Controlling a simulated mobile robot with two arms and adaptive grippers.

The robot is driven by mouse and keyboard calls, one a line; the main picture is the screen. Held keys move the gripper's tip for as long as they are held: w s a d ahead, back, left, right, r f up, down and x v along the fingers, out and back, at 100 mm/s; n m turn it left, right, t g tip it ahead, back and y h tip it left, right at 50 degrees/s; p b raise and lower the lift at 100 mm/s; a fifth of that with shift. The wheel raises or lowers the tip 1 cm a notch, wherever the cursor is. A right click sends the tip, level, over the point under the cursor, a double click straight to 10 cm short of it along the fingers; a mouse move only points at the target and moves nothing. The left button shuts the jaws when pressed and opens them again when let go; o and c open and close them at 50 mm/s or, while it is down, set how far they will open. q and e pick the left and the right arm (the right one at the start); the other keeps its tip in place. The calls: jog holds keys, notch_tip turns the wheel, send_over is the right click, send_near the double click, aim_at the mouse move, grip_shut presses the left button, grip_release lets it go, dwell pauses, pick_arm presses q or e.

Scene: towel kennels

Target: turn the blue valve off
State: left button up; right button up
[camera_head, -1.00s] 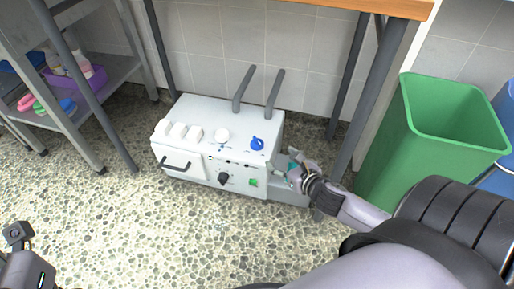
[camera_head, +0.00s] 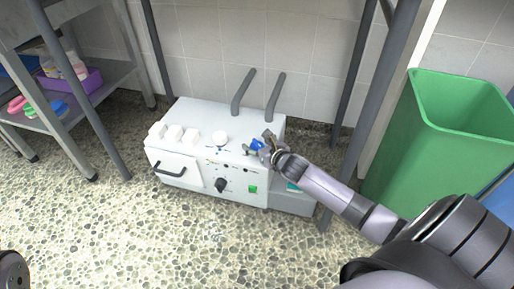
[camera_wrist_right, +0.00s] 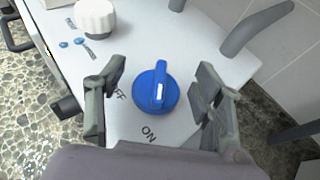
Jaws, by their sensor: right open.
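The blue valve (camera_wrist_right: 156,93) is a round knob with a raised handle on the white machine's top. In the right wrist view the printed words OFF and ON lie beside it, and the handle points towards neither clearly. In the head view the blue valve (camera_head: 257,145) is partly covered by my right gripper (camera_head: 260,146). In the wrist view my right gripper (camera_wrist_right: 158,98) is open, with one finger on each side of the valve and visible gaps to it. At the head view's lower left edge only a small part of my left arm shows.
The white machine (camera_head: 185,183) stands on the pebbled floor under a table. A white knob (camera_wrist_right: 95,18) and two grey pipes (camera_head: 243,92) are near the valve. A green bin (camera_head: 400,150) stands at right, a metal shelf (camera_head: 110,75) at left.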

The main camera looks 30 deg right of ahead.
jog(key=shift+w+f, duration=0.1)
jog(key=shift+w, duration=0.2)
jog(key=shift+c, duration=0.4)
jog(key=c, duration=1.2)
jog(key=shift+o, duration=0.2)
jog(key=shift+a, duration=0.1)
